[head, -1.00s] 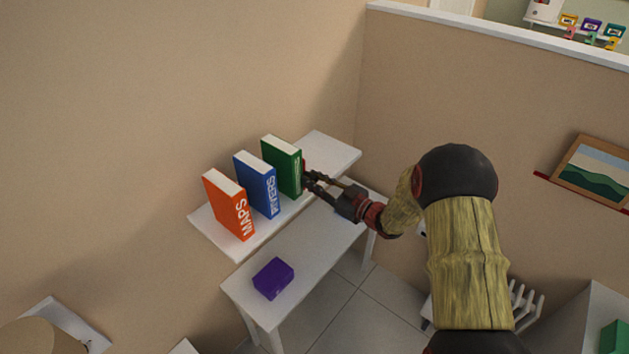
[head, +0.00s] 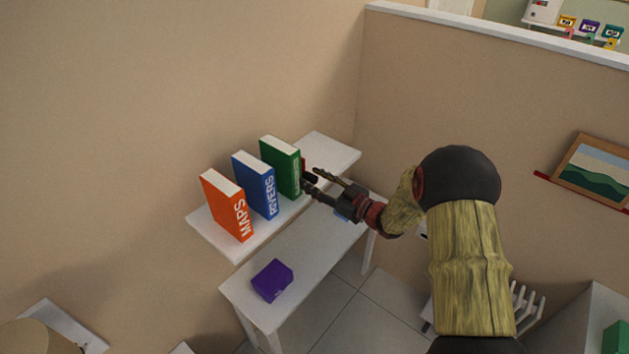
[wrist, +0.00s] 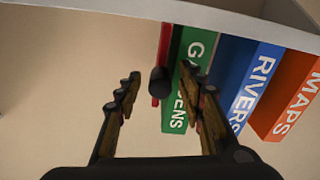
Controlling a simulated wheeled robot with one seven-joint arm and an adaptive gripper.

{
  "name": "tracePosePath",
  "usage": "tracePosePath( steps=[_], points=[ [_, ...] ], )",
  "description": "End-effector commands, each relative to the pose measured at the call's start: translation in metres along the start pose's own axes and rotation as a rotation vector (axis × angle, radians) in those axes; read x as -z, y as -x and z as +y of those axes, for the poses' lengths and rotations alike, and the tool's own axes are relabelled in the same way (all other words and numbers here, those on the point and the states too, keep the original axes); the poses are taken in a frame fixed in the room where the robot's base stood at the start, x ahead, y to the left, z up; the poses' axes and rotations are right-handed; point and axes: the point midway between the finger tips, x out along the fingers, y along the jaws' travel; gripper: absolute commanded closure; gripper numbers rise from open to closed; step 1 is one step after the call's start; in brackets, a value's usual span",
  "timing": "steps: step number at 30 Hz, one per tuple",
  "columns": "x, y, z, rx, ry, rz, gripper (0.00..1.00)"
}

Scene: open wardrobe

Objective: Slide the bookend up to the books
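The red bookend (wrist: 164,48) stands upright on the white wall shelf, right beside the green book (head: 281,166). Its black knob (wrist: 160,81) points toward me; in the head view only a sliver of the bookend (head: 304,164) shows. I cannot tell whether it touches the green book. The blue RIVERS book (head: 256,186) and the orange MAPS book (head: 227,206) stand upright to the left of the green one. My gripper (head: 314,178) is open, with its fingers spread on either side of the knob; in the wrist view the fingers (wrist: 165,92) look clear of it.
The shelf (head: 325,150) is bare to the right of the bookend. Below it is a white table (head: 310,260) with a purple box (head: 272,280) on it. A beige side wall (head: 450,110) stands to the right, with a framed picture (head: 598,170).

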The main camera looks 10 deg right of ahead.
Motion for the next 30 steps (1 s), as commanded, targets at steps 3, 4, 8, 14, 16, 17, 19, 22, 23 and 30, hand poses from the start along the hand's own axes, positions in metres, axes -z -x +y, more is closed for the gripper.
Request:
tracePosePath(
  steps=[3,4,8,14,16,17,19,22,23,30],
  points=[
    [0.000,0.000,0.000,0.000,0.000,0.000,0.61],
    [0.000,0.001,0.000,0.000,0.000,0.000,0.61],
    [0.000,0.009,0.001,-0.002,0.000,0.000,0.61],
    [0.000,0.045,0.002,-0.004,0.001,-0.001,0.61],
    [0.000,0.060,0.002,-0.004,0.000,-0.001,0.61],
    [0.000,0.066,0.002,-0.005,0.000,-0.001,0.61],
    [-0.001,0.080,0.002,-0.004,-0.001,-0.001,0.61],
    [0.000,0.097,0.001,-0.004,0.000,-0.001,0.61],
    [0.000,0.101,0.002,-0.004,0.000,-0.001,0.61],
    [-0.001,0.119,0.000,-0.001,0.000,0.000,0.61]
  ],
)
